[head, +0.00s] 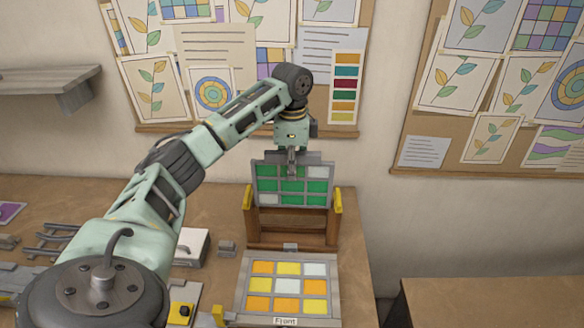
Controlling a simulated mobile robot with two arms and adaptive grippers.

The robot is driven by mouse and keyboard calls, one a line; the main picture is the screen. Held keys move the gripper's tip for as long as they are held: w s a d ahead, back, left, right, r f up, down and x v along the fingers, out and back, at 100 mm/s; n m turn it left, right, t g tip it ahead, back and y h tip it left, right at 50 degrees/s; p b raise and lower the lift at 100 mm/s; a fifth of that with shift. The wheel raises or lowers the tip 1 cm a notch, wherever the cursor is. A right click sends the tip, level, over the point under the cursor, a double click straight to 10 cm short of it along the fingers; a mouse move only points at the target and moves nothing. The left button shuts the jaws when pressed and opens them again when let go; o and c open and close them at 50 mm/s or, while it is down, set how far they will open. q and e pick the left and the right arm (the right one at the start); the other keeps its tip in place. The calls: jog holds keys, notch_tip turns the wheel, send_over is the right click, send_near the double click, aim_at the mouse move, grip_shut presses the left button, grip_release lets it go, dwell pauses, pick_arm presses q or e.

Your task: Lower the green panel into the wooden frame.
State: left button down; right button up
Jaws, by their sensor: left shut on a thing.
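The green panel (292,186) is a grid of green and pale panes in a grey border, held upright in the head view. My left gripper (292,172) is shut on its top edge, and the panel hangs from it. The wooden frame (290,226) is brown with yellow pieces at its left and right ends. The panel's lower edge appears over the frame's upper part, between the yellow pieces. I cannot tell whether it touches the frame or sits in a slot. My right gripper is not in view.
A panel of orange, yellow and pale panes (287,286) lies in front of the frame, above a label reading "Front". A white box (190,246) and a small grey block (227,247) stand to the left. A pinboard (400,150) hangs on the wall behind.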

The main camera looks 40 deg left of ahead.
aim_at(292, 192)
pick_arm(q)
jog(key=shift+f+b, duration=0.6)
jog(key=shift+f, duration=2.95)
jog(key=shift+f+b, duration=0.9)
jog(key=shift+f, duration=3)
jog(key=c, duration=1.6)
grip_release()
jog(key=shift+s+r, duration=0.1)
jog(key=shift+r+p, duration=1.1)
jog(key=shift+p, duration=0.3)
jog(key=shift+r, duration=2.3)
